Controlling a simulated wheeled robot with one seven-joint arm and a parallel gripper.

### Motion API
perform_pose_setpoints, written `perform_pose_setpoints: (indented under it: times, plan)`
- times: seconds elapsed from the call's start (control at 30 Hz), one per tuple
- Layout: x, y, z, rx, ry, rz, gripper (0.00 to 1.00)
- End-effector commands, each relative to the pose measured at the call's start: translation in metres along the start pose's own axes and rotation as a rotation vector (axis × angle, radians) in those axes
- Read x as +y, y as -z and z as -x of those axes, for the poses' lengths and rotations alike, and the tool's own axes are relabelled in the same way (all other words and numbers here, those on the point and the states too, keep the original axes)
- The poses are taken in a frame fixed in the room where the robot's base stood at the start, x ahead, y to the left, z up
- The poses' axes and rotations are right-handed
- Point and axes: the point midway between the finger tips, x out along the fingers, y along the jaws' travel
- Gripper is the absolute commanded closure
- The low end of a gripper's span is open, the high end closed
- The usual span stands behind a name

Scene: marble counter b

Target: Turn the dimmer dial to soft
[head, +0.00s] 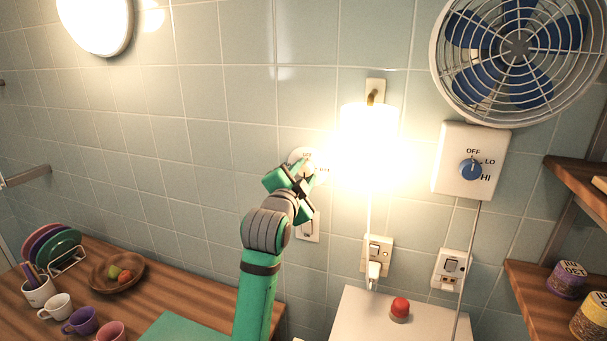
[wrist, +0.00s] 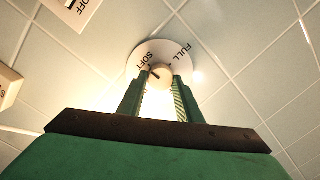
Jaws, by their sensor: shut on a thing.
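The dimmer dial is a white round plate (wrist: 146,50) with a small cream knob (wrist: 161,73) on the tiled wall. SOFT and FULL are printed on it in the wrist view. A small dark mark shows at the knob's left side, near SOFT; I cannot tell its exact pointing. My gripper (wrist: 160,82) is shut on the knob, one finger on each side. In the head view my gripper (head: 304,180) covers most of the dial plate (head: 301,155). The wall lamp (head: 368,145) right of the dial glows very brightly.
A fan control box (head: 448,160) with a blue knob hangs right of the lamp, below a wall fan (head: 518,48). A switch (head: 309,227) sits just below the dial. A red button (head: 400,307) stands on a white box. Wooden shelves (head: 560,290) are at the right.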

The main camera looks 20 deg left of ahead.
Motion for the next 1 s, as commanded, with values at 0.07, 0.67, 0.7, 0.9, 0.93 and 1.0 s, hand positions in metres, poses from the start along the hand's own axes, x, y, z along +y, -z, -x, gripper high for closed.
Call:
perform_pose_setpoints:
  times: [0.07,0.67,0.7,0.9,0.93,1.0]
  plan:
    - [0.0031,-0.0039,-0.0007,-0.007,-0.006,-0.013,0.91]
    - [0.0024,-0.0040,-0.0006,-0.006,-0.003,-0.030,0.50]
    - [0.0021,-0.0036,-0.0005,-0.005,-0.003,-0.030,0.50]
    - [0.0010,-0.0019,-0.0002,-0.002,0.000,-0.030,0.50]
    - [0.0008,-0.0018,0.0001,-0.002,0.000,-0.030,0.50]
    - [0.0006,-0.0017,0.0022,-0.001,0.001,-0.030,0.50]
